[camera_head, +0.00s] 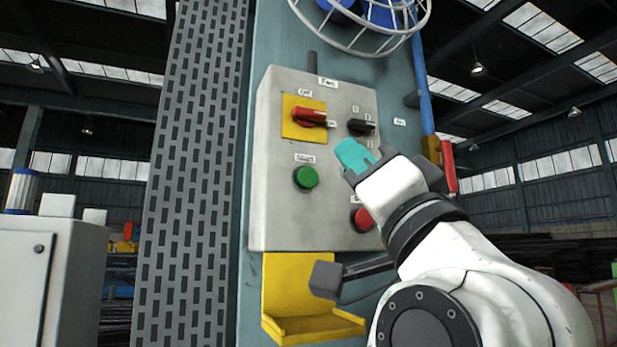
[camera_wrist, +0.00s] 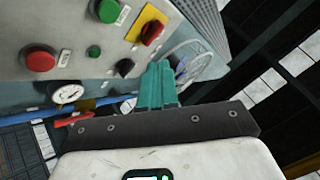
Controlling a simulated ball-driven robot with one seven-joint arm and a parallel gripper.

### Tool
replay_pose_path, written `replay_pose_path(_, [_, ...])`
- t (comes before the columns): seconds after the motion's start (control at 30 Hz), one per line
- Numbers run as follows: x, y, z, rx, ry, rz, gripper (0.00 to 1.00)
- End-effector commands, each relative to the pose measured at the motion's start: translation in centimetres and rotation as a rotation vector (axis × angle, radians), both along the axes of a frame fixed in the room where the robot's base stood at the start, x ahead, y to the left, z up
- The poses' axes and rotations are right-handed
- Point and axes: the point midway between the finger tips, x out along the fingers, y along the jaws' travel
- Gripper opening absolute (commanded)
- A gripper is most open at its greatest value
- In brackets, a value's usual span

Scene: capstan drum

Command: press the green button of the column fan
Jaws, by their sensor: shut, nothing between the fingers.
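The green button (camera_head: 306,177) is a round raised knob on the grey control box (camera_head: 268,215), under a "Start" label. It also shows in the wrist view (camera_wrist: 94,51), left of my fingers. My gripper (camera_head: 351,155) has teal fingers, shut and empty. In the head view it is to the right of the green button and slightly higher, below the black selector switch. In the wrist view the shut fingers (camera_wrist: 158,88) point toward the panel side, apart from the green button. Nothing covers the button in either view.
A red rotary switch (camera_head: 309,116) on a yellow plate is above the button. The black selector switch (camera_head: 360,127) is upper right. A red button (camera_head: 362,219) is lower right, partly beside my arm. A yellow tray (camera_head: 300,285) is below the box; the fan cage (camera_head: 368,40) is above.

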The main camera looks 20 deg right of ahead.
Motion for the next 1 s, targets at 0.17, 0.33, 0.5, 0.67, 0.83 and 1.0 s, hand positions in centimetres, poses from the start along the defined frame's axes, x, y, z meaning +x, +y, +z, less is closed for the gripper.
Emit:
replay_pose_path(0.17, [2.0,0.0,-0.1,-0.001,0.003,0.001,0.00])
replay_pose_path(0.33, [4.3,0.0,-0.1,0.000,0.003,0.000,0.00])
replay_pose_path(0.5, [6.4,0.0,0.0,-0.001,0.002,0.000,0.00])
replay_pose_path(0.67, [7.6,0.0,0.0,-0.001,0.001,-0.001,0.00])
replay_pose_path(0.83, [8.2,0.0,0.0,-0.001,0.000,-0.001,0.00])
replay_pose_path(1.0, [8.2,0.0,0.0,0.000,0.000,0.000,0.00])
